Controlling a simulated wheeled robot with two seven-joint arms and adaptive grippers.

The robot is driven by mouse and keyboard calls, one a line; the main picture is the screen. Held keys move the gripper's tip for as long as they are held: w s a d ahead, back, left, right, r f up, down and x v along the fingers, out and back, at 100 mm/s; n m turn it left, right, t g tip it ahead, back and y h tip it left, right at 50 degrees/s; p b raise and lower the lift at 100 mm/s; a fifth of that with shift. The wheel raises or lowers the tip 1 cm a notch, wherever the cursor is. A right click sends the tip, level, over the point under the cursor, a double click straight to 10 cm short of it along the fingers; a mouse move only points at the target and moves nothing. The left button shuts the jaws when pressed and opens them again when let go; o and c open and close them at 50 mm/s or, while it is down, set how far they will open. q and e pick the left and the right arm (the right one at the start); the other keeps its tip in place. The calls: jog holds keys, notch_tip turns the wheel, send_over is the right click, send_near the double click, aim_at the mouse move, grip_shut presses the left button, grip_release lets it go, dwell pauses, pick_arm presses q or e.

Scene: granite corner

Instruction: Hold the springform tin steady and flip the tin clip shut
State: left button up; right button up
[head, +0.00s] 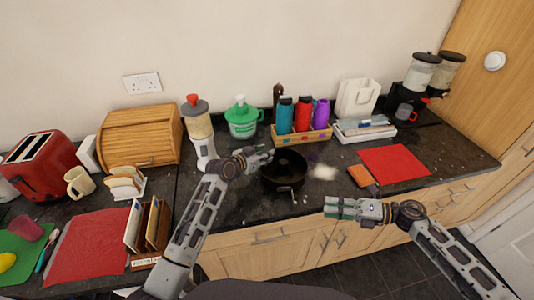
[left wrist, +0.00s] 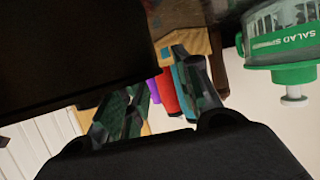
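The springform tin (head: 284,177), round and black, stands on the dark granite worktop. Its clip (head: 292,190) appears as a small lever jutting from the front wall; its exact position is too small to tell. My left gripper (head: 268,155) is at the tin's back-left rim. In the left wrist view its fingers (left wrist: 158,90) are apart, with bottles seen through the gap. The dark tin (left wrist: 70,50) fills the upper left there, beside the fingers; contact cannot be told. My right gripper (head: 328,207) is open and empty, right of and in front of the tin, apart from it.
A wooden tray of bottles (head: 302,136) stands behind the tin. A green salad spinner (head: 243,120) and a blender (head: 199,130) stand behind my left arm.

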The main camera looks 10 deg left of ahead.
pick_arm(q)
jog(key=shift+x, duration=1.05)
